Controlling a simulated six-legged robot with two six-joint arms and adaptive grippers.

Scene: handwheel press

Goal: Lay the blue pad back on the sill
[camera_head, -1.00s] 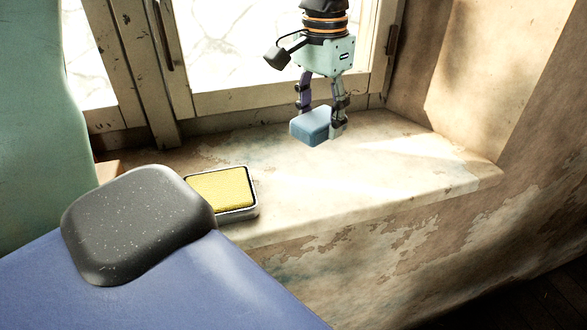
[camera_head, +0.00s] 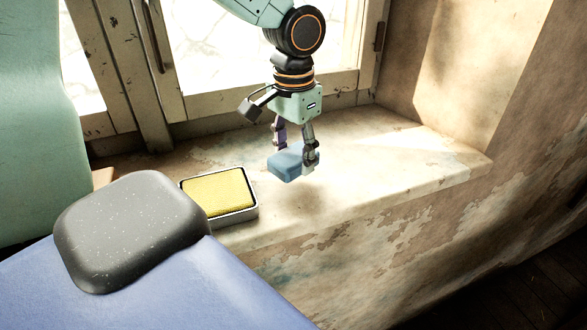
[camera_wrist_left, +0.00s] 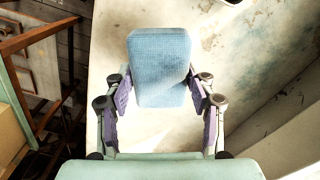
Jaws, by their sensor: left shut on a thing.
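The blue pad (camera_head: 287,164) is a small light-blue block. My left gripper (camera_head: 296,160) is shut on it, with one finger on each side. The left wrist view also shows the pad (camera_wrist_left: 160,65) between the fingers (camera_wrist_left: 160,98). The sill (camera_head: 350,160) is a pale, worn ledge under the window, and the pad is over its middle part, right of the tray. My right gripper is not in view.
A metal tray (camera_head: 236,217) with a yellow pad (camera_head: 217,191) stands at the left of the sill, close to the blue pad. The window frame (camera_head: 250,105) is behind. The sill is bare to the right, up to the side wall (camera_head: 480,80). Its front edge drops off.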

